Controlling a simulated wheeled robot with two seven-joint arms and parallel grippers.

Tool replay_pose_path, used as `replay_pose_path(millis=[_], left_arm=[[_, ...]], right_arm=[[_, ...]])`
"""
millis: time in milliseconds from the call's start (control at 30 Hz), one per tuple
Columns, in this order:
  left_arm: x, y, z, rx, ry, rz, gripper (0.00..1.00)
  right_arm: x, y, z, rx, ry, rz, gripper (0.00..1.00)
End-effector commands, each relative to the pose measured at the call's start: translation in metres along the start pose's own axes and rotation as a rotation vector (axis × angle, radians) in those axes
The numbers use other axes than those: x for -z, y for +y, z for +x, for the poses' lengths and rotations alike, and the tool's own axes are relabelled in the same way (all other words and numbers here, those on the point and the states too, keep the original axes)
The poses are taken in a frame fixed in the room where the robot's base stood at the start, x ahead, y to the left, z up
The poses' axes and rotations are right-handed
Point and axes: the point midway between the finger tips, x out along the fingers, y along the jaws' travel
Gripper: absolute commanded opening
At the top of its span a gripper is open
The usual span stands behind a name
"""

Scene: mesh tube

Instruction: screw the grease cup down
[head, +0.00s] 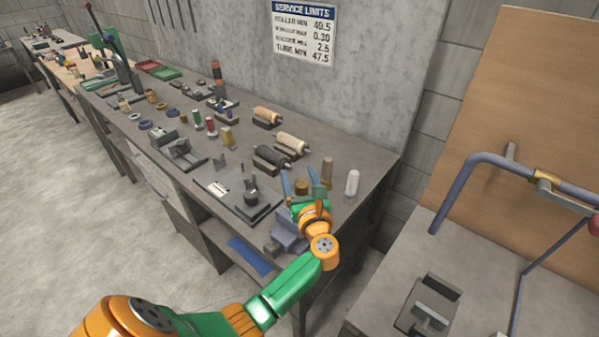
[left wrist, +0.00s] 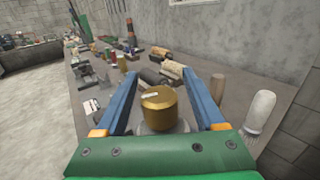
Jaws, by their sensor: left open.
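The grease cup, a brass-coloured cylinder with a pale mark on its top, shows large in the left wrist view (left wrist: 158,108). It sits upright on a grey base (left wrist: 150,129), and in the head view the cup (head: 301,187) is small and partly behind my gripper. My left gripper (head: 302,180) is open at the front right end of the workbench. In the left wrist view its two blue fingers (left wrist: 170,88) stand on either side of the cup, with gaps showing between fingers and cup. My right gripper is in neither view.
A wooden-handled tool (head: 327,172) and a white cylindrical piece (head: 352,184) stand close to the right of the gripper. Rollers on blocks (head: 272,157) lie behind it. A grey fixture (head: 250,202) is to its left. A blue pipe frame (head: 500,163) stands at right.

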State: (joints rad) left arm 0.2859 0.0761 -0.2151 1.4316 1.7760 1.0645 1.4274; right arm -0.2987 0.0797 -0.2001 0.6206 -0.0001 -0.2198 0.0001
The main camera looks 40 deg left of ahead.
Motion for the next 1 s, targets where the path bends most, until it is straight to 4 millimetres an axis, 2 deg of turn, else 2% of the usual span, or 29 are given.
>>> replay_pose_path(millis=[200, 467, 767, 1000], left_arm=[[0.0, 0.0, 0.001, 0.0, 0.0, 0.001, 0.71], [0.0, 0.0, 0.001, 0.0, -0.001, 0.001, 0.01], [0.0, 0.0, 0.001, 0.025, -0.001, 0.002, 0.0], [-0.002, -0.003, 0.001, 0.153, -0.001, 0.003, 0.0]], right_arm=[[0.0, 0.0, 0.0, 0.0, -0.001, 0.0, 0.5], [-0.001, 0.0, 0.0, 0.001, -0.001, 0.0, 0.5], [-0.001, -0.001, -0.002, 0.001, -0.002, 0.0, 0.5], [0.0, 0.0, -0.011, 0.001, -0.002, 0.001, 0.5]])
